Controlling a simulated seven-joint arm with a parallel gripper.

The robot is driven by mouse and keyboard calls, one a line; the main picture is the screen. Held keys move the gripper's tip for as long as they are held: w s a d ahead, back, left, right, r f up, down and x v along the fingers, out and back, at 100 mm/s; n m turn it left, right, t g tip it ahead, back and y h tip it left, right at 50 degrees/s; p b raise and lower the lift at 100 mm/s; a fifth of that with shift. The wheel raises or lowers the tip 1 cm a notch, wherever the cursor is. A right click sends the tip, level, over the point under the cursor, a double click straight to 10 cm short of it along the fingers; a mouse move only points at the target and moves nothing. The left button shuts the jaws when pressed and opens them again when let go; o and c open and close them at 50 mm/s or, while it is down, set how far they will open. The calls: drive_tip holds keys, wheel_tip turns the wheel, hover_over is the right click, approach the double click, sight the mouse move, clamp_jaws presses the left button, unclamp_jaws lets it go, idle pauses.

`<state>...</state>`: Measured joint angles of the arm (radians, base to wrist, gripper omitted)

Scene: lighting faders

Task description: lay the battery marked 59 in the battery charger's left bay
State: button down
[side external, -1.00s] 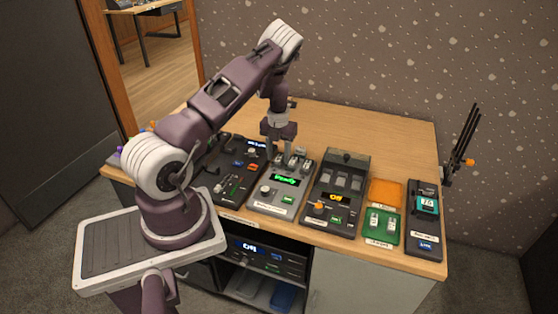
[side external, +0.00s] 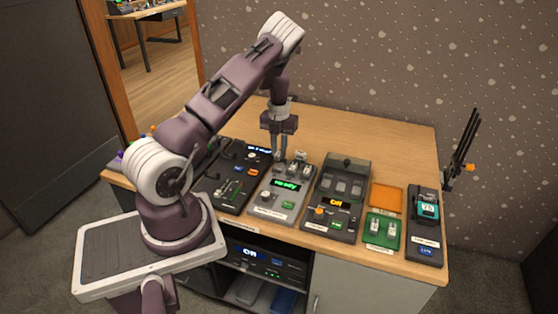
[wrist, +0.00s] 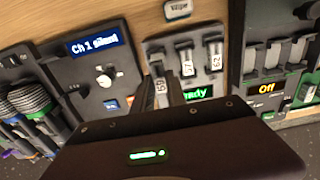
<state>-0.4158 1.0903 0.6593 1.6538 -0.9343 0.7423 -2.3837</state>
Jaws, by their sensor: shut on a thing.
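The battery marked 59 (wrist: 161,92) is grey with a white tag, and it shows between my gripper's fingers in the wrist view. My gripper (side external: 279,156) is shut on it at the upper left of the grey unit (side external: 265,198) with a green "Ready" display. Grey pieces marked 17 (wrist: 187,66) and 62 (wrist: 215,60) stand in a row to its right on that unit. I cannot read a name that shows which unit is the battery charger. The fingers hide the battery's underside, so I cannot tell whether it touches the unit.
A dark unit with an "Off" display (side external: 335,203) stands to the right. Beyond it are an orange pad (side external: 387,198), a green tray (side external: 370,239) with two pale pieces, and a dark device (side external: 425,236). A dark panel (side external: 235,175) stands to the left. The table's back is clear.

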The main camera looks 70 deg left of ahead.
drive_tip(key=r, duration=0.5)
drive_tip(key=shift+w+d, duration=0.25)
drive_tip(key=shift+w, duration=0.05)
approach(325, 185)
drive_tip(key=shift+a, duration=0.3)
drive_tip(key=shift+w+d+f, duration=0.1)
drive_tip(key=shift+d+f, duration=0.1)
drive_tip(key=shift+d, duration=0.05)
drive_tip(key=shift+f, duration=2.5)
drive_tip(key=shift+f, duration=0.55)
drive_tip(key=c, duration=1.3)
unclamp_jaws()
drive_tip(key=shift+o, duration=0.2)
